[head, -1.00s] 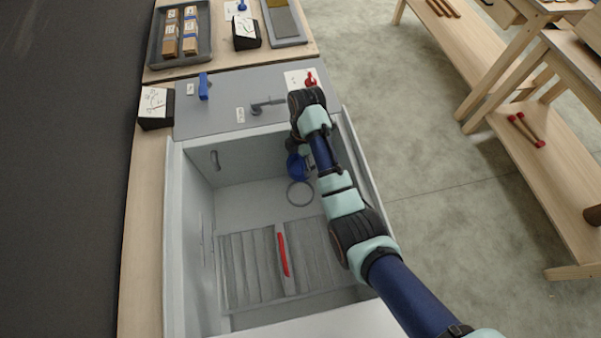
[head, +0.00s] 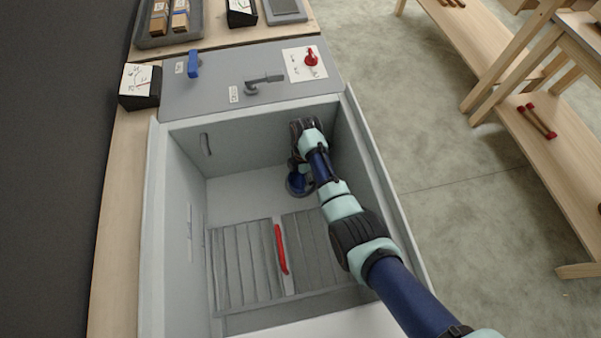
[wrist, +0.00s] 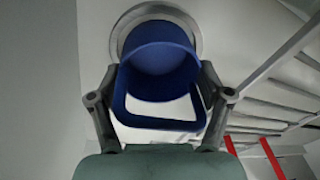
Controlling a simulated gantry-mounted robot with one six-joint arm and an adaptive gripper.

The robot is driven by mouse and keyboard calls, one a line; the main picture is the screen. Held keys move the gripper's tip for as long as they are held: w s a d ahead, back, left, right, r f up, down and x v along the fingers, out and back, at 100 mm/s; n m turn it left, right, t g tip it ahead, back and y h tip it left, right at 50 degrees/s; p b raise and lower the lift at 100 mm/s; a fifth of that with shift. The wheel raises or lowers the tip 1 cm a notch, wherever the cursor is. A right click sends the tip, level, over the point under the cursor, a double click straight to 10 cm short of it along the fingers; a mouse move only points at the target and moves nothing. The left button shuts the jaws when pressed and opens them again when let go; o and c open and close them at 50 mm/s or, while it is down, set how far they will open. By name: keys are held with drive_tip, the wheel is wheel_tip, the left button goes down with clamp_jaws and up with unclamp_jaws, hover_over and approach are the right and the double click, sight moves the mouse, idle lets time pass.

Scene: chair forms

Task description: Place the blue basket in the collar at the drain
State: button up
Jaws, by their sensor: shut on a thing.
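The blue basket (wrist: 152,62) is a round cup with a square loop handle, and it fills the middle of the wrist view. My gripper (wrist: 160,88) is shut on it, with one finger on each side near the handle. The light grey collar (wrist: 117,32) is a ring on the sink floor, showing around the far side of the basket. In the head view the basket (head: 297,185) is low at the collar, partly covered by my wrist. I cannot tell whether the basket sits inside the ring or just above it.
The deep sink (head: 240,186) has walls close around my arm, with the right wall nearest. A slatted grey rack (head: 240,265) with a red handle (head: 281,249) covers the near floor. A grey tap (head: 262,83) stands on the back ledge. The left far floor is clear.

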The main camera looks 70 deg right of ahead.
drive_tip(key=o, duration=1.3)
drive_tip(key=shift+f, duration=0.15)
drive_tip(key=shift+o, duration=0.2)
wheel_tip(320, 180, up, 12)
drive_tip(key=d+p, duration=0.1)
drive_tip(key=p, duration=0.4)
drive_tip(key=shift+d+p, duration=0.3)
drive_tip(key=shift+d, duration=0.05)
